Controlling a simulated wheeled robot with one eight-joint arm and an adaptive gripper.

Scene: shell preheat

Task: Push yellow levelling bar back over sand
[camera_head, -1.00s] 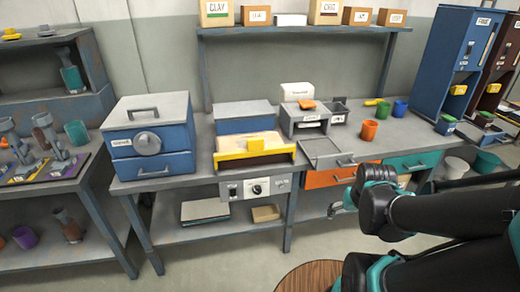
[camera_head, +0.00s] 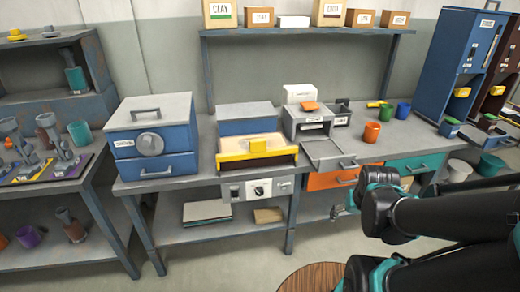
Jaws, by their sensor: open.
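The yellow levelling bar (camera_head: 230,156), with a raised yellow block in its middle, lies across the front of the sand tray. My gripper (camera_head: 340,211) is open and appears empty, low and to the right of the tray, in front of the bench. It is apart from the bar, and its fingers look small and partly hidden by my wrist.
A blue box with a round knob (camera_head: 151,145) stands left of the sand tray. Right of it are a grey unit with a pulled-out tray (camera_head: 326,149) and several cups. An orange drawer (camera_head: 325,180) and a teal drawer (camera_head: 413,164) sit below the bench top.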

